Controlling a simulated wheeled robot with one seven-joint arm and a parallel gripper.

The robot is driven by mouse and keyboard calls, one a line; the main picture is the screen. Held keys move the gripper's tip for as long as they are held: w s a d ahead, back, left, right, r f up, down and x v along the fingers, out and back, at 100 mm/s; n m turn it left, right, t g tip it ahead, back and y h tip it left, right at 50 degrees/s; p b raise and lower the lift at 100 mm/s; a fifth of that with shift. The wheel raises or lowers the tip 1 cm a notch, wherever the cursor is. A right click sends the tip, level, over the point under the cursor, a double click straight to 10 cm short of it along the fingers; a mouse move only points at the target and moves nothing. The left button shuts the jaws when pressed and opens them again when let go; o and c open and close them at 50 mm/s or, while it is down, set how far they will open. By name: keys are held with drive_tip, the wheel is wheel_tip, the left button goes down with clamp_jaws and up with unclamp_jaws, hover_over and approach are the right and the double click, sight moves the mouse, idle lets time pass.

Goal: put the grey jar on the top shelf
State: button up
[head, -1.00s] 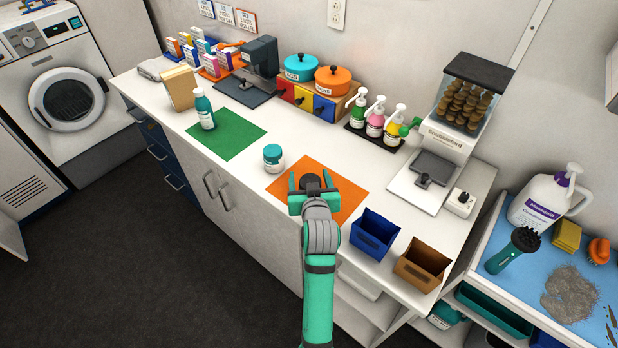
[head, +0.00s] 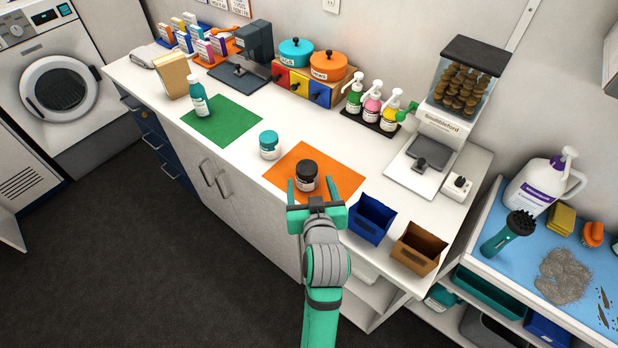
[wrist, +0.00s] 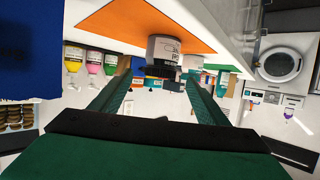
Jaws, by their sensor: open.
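The grey jar (head: 307,184) has a dark lid and a pale label. It stands upright on the orange mat (head: 343,178) near the counter's front edge. My gripper (head: 317,196) is open and empty, just on the near side of the jar. In the upside-down wrist view, the jar (wrist: 164,48) is beyond the spread fingertips of my gripper (wrist: 159,72), roughly centred between them. Open shelving (head: 368,285) shows under the counter, partly hidden by my arm; I cannot tell which board is the top shelf.
A teal-lidded jar (head: 269,147) stands left of the orange mat. A blue bin (head: 371,222) and a brown bin (head: 418,250) stand close on the right. A teal bottle (head: 199,100) stands on the green mat (head: 226,124). Dark floor (head: 150,270) is clear in front.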

sight(306, 163)
drive_tip(key=shift+w+a+f, duration=0.1)
drive_tip(key=shift+a+f, duration=0.15)
drive_tip(key=shift+f, duration=0.1)
drive_tip(key=shift+w+f+t, duration=0.25)
drive_tip(key=shift+w+t, duration=0.05)
drive_tip(key=shift+w, duration=0.05)
drive_tip(key=x, duration=1)
drive_tip(key=shift+w, duration=0.3)
drive_tip(key=c, duration=1.3)
drive_tip(key=shift+r, duration=0.1)
